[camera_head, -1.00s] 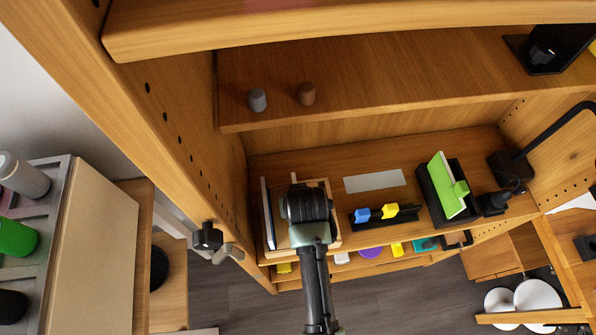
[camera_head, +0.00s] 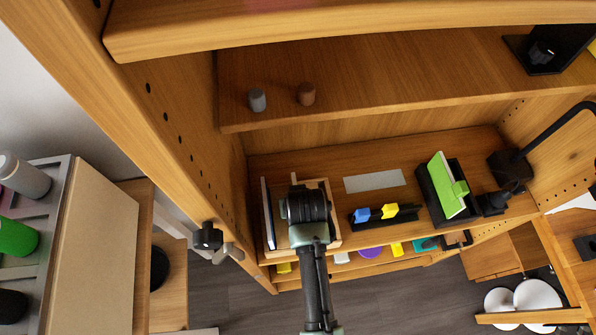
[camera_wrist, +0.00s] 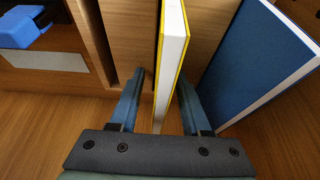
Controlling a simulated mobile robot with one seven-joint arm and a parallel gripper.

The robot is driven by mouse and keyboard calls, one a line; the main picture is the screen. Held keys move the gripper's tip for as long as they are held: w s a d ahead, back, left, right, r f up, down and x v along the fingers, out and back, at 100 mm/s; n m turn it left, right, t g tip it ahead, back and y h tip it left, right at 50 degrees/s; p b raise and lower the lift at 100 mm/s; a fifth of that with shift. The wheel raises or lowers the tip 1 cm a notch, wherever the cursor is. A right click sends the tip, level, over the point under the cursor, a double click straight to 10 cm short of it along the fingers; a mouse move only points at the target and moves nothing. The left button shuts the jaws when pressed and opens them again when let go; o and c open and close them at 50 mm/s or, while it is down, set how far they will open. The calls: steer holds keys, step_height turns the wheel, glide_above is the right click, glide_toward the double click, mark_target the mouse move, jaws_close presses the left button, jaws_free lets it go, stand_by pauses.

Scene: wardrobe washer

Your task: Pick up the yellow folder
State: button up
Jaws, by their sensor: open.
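The yellow folder (camera_wrist: 172,62) stands upright in the wrist view, its white page edge facing the camera and thin yellow covers on both sides. My gripper (camera_wrist: 160,90) is open, with one blue finger on each side of the folder. The folder's lower end lies between the fingers, and I cannot tell whether either finger touches it. In the head view my gripper and wrist (camera_head: 306,212) are over the wooden holder (camera_head: 336,222) at the left of the shelf, and they hide the yellow folder there.
A blue folder (camera_wrist: 252,62) stands right of the yellow one in the wrist view. A tray with blue and yellow pieces (camera_head: 383,215), a green item in a black holder (camera_head: 446,187) and a black lamp (camera_head: 512,168) share the shelf. Another shelf (camera_head: 360,85) is above.

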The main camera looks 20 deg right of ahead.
jaws_close()
stand_by(0.5)
